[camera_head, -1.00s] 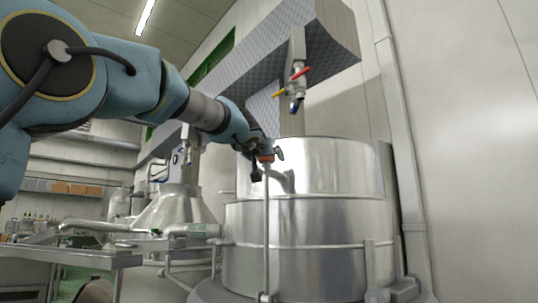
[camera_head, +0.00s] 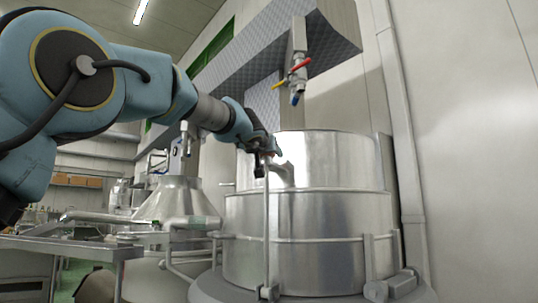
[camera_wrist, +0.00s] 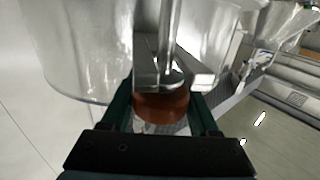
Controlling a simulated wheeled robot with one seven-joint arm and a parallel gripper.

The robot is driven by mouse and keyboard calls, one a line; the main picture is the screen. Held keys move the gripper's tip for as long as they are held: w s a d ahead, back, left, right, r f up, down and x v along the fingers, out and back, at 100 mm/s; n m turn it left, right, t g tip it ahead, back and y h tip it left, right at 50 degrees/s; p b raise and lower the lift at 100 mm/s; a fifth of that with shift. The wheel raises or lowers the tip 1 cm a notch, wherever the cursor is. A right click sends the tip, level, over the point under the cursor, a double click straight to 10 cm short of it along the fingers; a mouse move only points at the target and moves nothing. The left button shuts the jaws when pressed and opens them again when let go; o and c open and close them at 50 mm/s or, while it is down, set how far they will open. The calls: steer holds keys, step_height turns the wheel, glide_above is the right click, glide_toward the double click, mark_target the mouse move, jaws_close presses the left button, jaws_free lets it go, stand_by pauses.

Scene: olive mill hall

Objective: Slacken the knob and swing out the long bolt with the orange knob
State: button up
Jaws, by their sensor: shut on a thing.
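The long bolt (camera_head: 267,225) is a thin grey rod standing upright in front of the steel tank (camera_head: 310,235), its foot at the tank's lower rim. My gripper (camera_head: 267,150) is at the bolt's top end, in front of the tank's upper part. In the wrist view the orange-brown knob (camera_wrist: 160,107) sits between the two dark green fingers of my gripper (camera_wrist: 162,98), which are shut on it. The bolt's rod (camera_wrist: 168,35) runs away from the knob past light metal lugs. In the head view my gripper mostly hides the knob.
A valve with red and yellow handles (camera_head: 293,72) hangs above the tank. A wall pipe (camera_head: 403,150) runs on the right. A steel bench (camera_head: 75,246) and a cone-shaped vessel (camera_head: 176,202) stand on the left.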

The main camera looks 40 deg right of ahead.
jaws_close()
steer(key=shift+f+t+b, duration=0.15)
steer(key=shift+t+b, duration=0.15)
steer(key=shift+b, duration=0.3)
